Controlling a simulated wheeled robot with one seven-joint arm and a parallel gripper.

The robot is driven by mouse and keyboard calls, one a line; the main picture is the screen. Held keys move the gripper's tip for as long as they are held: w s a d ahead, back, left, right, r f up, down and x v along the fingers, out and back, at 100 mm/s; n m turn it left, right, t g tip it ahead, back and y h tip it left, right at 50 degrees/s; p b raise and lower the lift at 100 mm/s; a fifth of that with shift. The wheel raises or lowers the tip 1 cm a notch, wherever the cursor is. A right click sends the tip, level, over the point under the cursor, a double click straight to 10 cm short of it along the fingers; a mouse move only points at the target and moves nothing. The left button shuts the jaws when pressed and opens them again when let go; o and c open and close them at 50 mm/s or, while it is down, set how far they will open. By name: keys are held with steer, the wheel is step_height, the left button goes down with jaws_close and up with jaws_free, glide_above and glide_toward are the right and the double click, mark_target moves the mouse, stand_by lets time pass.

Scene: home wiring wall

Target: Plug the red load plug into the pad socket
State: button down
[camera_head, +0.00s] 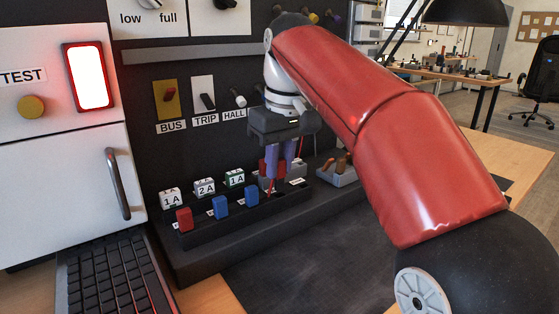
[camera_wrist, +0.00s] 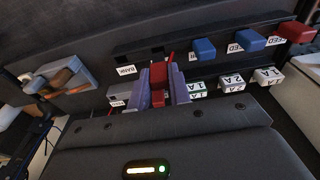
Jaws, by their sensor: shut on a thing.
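My gripper (camera_head: 280,175) is shut on a red plug (camera_wrist: 158,76), held between its two purple-grey fingers in the wrist view. In the head view the fingers point down over the right part of the black socket strip (camera_head: 215,228), and the held plug is largely hidden. A thin red piece shows beside the plug. Dark socket openings (camera_wrist: 156,50) lie close to the plug's end in the wrist view, near a BANK label (camera_wrist: 126,70). I cannot tell which opening is the pad socket, nor whether the plug touches one. Another red plug (camera_head: 184,219) sits at the strip's left end.
Two blue plugs (camera_head: 221,207) stand in the strip, with labelled white blocks (camera_head: 204,188) behind them. A grey tray (camera_head: 338,176) with brown pieces stands to the right. A keyboard (camera_head: 112,270) lies front left. The dark mat (camera_head: 310,265) in front is clear.

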mark_target(280, 178)
steer(key=shift+f+b, duration=1.05)
steer(key=shift+f, duration=0.7)
steer(key=c, duration=1.2)
jaws_free()
steer(key=shift+r, duration=0.15)
steer(key=r+p, duration=0.1)
steer(key=r, duration=0.1)
steer(key=r+p, duration=0.1)
steer(key=r, duration=0.2)
steer(key=s+r+p, duration=0.1)
steer(key=r, duration=0.1)
steer(key=shift+d+r, duration=0.3)
